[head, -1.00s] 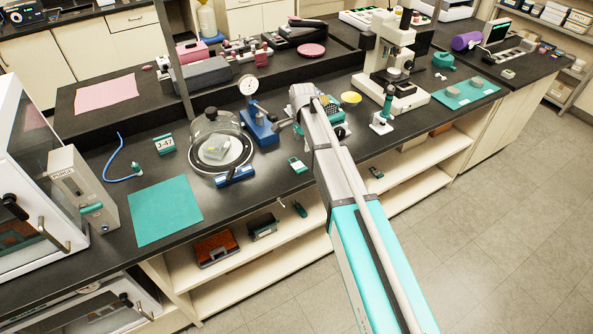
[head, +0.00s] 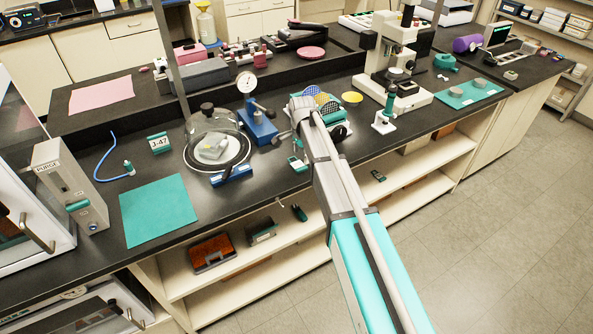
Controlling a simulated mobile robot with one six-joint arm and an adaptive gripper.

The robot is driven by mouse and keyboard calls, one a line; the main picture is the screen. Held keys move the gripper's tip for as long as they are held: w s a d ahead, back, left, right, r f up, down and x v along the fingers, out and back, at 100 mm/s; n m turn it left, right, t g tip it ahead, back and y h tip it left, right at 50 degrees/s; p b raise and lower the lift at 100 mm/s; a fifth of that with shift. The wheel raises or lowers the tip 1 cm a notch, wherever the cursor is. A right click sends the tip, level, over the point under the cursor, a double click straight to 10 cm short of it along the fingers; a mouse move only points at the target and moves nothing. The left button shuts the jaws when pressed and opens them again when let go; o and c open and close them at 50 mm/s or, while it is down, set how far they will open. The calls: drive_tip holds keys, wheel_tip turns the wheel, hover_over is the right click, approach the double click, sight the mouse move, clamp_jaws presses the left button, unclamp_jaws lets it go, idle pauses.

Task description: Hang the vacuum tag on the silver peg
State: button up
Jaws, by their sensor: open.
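A small white and green tag (head: 298,163), likely the vacuum tag, lies on the black bench near its front edge; its lettering is too small to read. My gripper (head: 297,146) is at the end of my arm, just above and behind this tag. It is small and partly hidden by my wrist, and it appears open. I cannot tell whether it touches the tag. I cannot make out a silver peg for certain.
A glass bell jar (head: 214,137) and a blue dial-gauge stand (head: 257,127) are left of my gripper. A microscope (head: 397,75) and a small white-based stand (head: 384,124) are to the right. A green mat (head: 158,210) lies bare at front left.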

sight(301, 167)
drive_tip(key=shift+f, duration=0.2)
idle(0.3)
wheel_tip(301, 167, down, 5)
drive_tip(key=b, duration=0.5)
drive_tip(key=shift+a, duration=0.1)
drive_tip(key=shift+r, duration=0.1)
idle(0.5)
drive_tip(key=shift+s, duration=0.1)
drive_tip(key=c, duration=0.8)
